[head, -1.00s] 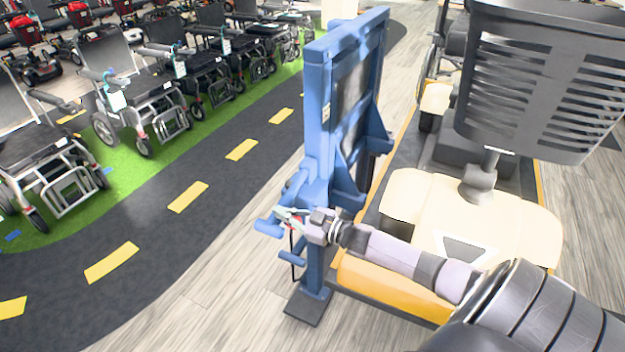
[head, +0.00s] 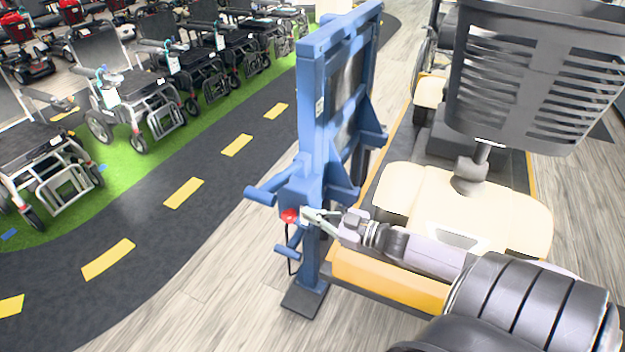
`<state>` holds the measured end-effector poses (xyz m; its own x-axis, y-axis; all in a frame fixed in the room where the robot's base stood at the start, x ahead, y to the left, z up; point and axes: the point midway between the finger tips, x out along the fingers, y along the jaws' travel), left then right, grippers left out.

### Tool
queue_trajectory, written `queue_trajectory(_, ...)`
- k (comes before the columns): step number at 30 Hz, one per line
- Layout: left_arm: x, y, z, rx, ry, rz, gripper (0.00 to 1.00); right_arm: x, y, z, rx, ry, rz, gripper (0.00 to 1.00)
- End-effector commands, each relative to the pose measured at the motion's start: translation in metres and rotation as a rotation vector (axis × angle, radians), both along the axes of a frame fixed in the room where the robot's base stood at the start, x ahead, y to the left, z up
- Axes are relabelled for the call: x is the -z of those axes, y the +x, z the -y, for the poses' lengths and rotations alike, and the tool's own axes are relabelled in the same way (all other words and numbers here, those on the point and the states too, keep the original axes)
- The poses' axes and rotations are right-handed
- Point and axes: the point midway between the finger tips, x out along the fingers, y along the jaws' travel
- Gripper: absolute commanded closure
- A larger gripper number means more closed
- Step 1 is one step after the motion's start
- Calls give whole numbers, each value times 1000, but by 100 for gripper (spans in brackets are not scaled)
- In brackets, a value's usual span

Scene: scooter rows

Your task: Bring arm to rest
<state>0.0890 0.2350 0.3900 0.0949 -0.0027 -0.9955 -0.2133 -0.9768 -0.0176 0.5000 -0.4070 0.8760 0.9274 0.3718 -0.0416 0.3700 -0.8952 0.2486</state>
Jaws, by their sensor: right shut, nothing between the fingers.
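My right arm comes in from the lower right of the head view. My right gripper (head: 312,216) is shut and empty. Its fingertips are beside a red knob (head: 290,215) on the blue upright frame (head: 310,130); whether they touch it I cannot tell. My left gripper is not in view.
The blue frame has handles sticking out on its left and a dark foot on the floor. A cream and yellow scooter (head: 500,215) with a grey slatted seat (head: 540,80) stands at right. Several wheelchairs (head: 135,100) line the green strip at left. A dark lane (head: 160,220) with yellow dashes is clear.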

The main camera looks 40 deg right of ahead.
Motion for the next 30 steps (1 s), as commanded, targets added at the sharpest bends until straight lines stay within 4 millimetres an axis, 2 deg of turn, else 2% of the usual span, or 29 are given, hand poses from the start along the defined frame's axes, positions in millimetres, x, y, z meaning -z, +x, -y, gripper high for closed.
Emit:
queue_trajectory(20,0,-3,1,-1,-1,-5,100,1,0,-1,4,1,-4,100)
queue_trajectory(25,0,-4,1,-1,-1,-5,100,20,-1,-20,81,-2,-71,100)
queue_trajectory(30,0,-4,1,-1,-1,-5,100,54,-15,-60,232,-23,-247,100)
